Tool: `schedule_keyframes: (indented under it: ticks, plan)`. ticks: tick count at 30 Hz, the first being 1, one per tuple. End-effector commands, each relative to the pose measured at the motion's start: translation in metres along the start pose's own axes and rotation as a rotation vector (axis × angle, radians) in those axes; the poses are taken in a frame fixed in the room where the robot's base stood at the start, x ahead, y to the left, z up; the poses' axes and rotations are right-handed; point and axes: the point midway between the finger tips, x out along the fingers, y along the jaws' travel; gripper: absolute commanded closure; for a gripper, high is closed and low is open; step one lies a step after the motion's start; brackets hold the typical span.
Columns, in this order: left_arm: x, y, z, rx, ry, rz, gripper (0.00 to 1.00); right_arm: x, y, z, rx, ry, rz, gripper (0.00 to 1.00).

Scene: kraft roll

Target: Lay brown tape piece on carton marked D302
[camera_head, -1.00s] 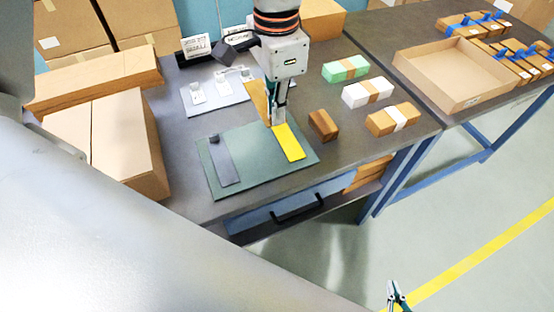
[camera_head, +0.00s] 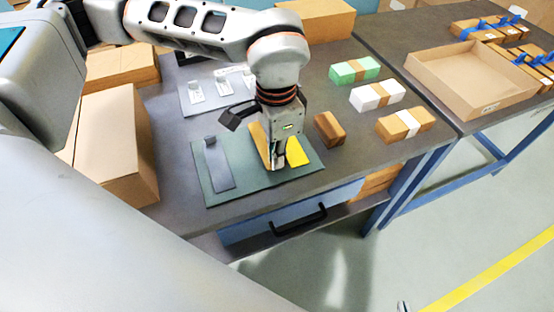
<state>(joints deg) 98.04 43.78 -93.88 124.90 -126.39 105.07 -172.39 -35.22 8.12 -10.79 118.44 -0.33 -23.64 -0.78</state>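My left gripper (camera_head: 277,164) is low over the green mat (camera_head: 245,184), its fingers close together at the lower end of a brown tape piece (camera_head: 260,144). It appears to hold this piece, which slants up to the left of the fingers; the contact is partly hidden. A yellow piece (camera_head: 298,153) lies on the mat, partly covered by the gripper, and a grey piece (camera_head: 218,166) lies at the mat's left. Small banded cartons, green (camera_head: 341,75), white (camera_head: 366,99) and brown (camera_head: 394,126), stand to the right. No D302 mark is readable. My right gripper (camera_head: 403,306) barely shows at the bottom edge.
A small brown block (camera_head: 329,129) stands between the mat and the cartons. A shallow open box (camera_head: 466,102) and several blue-topped cartons (camera_head: 515,62) are on the right table. A large carton (camera_head: 115,140) stands left of the mat. A light plate (camera_head: 207,105) lies behind the mat.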

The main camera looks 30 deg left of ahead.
Motion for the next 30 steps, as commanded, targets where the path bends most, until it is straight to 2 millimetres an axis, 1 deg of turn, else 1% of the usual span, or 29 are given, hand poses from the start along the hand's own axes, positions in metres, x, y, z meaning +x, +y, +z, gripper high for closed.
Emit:
schedule_keyframes:
  ticks: [1,4,12,17,18,19,30]
  plan:
    - [0.011,0.001,0.001,0.000,-0.006,0.005,1.00,0.001,-0.001,0.004,0.000,-0.005,-0.002,1.00]
    - [0.019,0.001,0.001,0.000,-0.004,0.004,1.00,0.001,-0.001,0.005,-0.001,-0.006,-0.002,1.00]
    - [0.020,0.000,0.000,0.000,-0.001,0.001,1.00,0.001,-0.001,0.002,-0.002,-0.001,-0.001,1.00]
    - [0.024,0.000,0.000,0.000,-0.001,0.001,1.00,0.002,-0.001,0.003,-0.002,-0.001,-0.001,1.00]
    - [0.023,0.000,0.000,0.000,0.000,0.001,0.85,0.002,0.000,0.002,-0.002,0.000,-0.001,1.00]
    - [0.023,0.000,0.000,0.000,0.000,0.001,0.78,0.002,0.000,0.001,-0.002,0.001,-0.001,1.00]
    - [0.021,0.000,0.000,0.000,0.000,0.001,0.78,0.002,0.000,-0.001,-0.002,0.004,0.000,1.00]
